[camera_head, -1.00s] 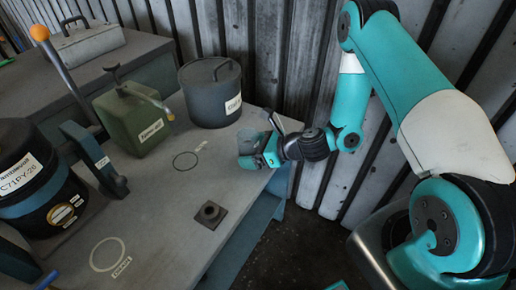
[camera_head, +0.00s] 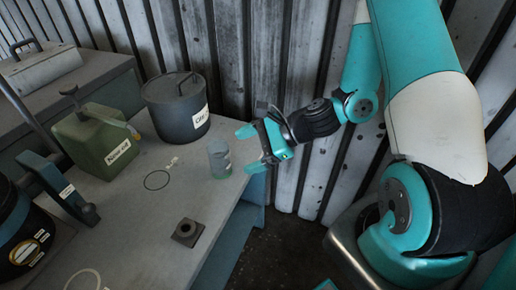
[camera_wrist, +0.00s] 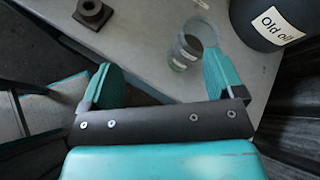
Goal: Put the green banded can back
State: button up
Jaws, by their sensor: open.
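A small see-through grey can (camera_head: 219,160) with a faint green band stands upright on the grey bench near its right edge. In the wrist view the can (camera_wrist: 185,50) is ahead of the fingers, nearer the right one. My gripper (camera_head: 250,149) is open and empty, just right of the can and apart from it, its fingers pointing at it. The wrist view shows both fingers of my gripper (camera_wrist: 158,62) spread. A thin dark circle (camera_head: 157,180) is drawn on the bench left of the can, with a small label beside it.
A dark lidded bucket (camera_head: 178,108) stands behind the can. A green jerrycan (camera_head: 97,142) is left of it. A black drum (camera_head: 22,232) and a pale circle (camera_head: 84,281) are at lower left. A square block with a hole (camera_head: 187,232) sits near the front edge.

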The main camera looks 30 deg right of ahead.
jog(key=s+a+r+n+g+h, duration=0.2)
jog(key=s+a+r+n+g, duration=0.55)
jog(key=n, duration=0.65)
jog(key=s+r+n+t+h, duration=0.1)
jog(key=s+r+n+h, duration=0.3)
jog(key=s+r+n, duration=0.4)
notch_tip(320, 180, up, 2)
jog(key=n, duration=0.4)
jog(key=shift+s+a+r+n, duration=0.15)
jog(key=shift+s+a+n, duration=0.15)
jog(key=shift+s+a, duration=0.1)
jog(key=shift+t, duration=0.25)
jog(key=shift+c, duration=0.4)
